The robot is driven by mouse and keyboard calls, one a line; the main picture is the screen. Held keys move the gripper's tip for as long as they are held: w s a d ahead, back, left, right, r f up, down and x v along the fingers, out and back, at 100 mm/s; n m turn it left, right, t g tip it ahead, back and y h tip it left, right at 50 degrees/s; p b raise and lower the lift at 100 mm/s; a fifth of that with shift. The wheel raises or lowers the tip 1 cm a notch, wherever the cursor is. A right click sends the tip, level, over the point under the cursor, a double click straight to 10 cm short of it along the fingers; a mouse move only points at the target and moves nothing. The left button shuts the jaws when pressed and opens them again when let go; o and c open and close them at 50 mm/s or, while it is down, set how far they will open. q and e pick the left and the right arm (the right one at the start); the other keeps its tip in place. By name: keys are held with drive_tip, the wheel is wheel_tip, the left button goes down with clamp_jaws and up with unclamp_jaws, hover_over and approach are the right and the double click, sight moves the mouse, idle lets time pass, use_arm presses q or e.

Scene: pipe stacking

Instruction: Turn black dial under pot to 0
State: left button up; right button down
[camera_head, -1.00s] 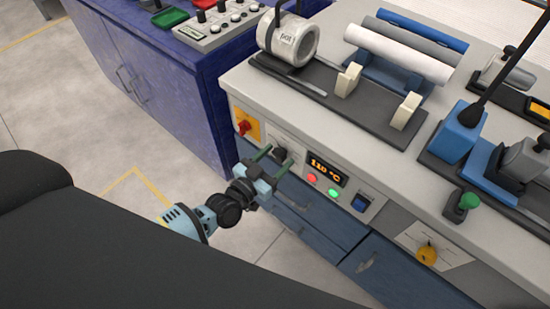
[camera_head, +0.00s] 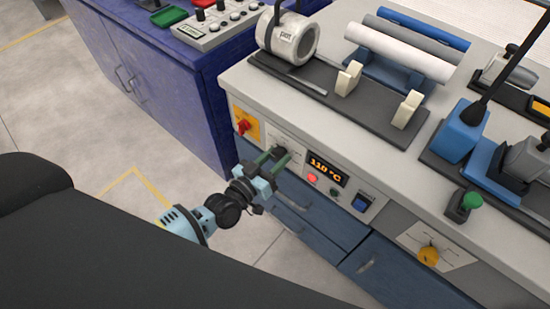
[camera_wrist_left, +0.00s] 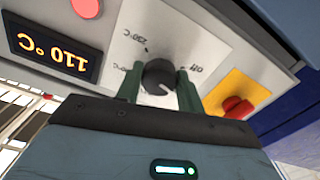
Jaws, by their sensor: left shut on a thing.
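The exact pointer setting is hard to read. The display (camera_head: 326,169) reads 110 °C. My right gripper is not in view.
A red switch on a yellow plate (camera_head: 244,124) is left of the dial. A lit red lamp (camera_head: 313,178), a dark green lamp (camera_head: 334,191) and a blue switch (camera_head: 361,202) are to its right. Blue drawers (camera_head: 318,218) lie below. A yellow knob (camera_head: 428,255) is farther right.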

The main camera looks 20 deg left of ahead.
use_arm(q)
drive_tip(key=n+b, duration=0.1)
drive_tip(key=n, duration=0.5)
drive_tip(key=shift+b, duration=0.35)
drive_tip(key=shift+n+b, duration=0.35)
drive_tip(key=shift+n, duration=1.05)
drive_tip(key=o, duration=0.9)
drive_tip(key=shift+o, duration=0.4)
drive_tip(key=shift+s, duration=0.1)
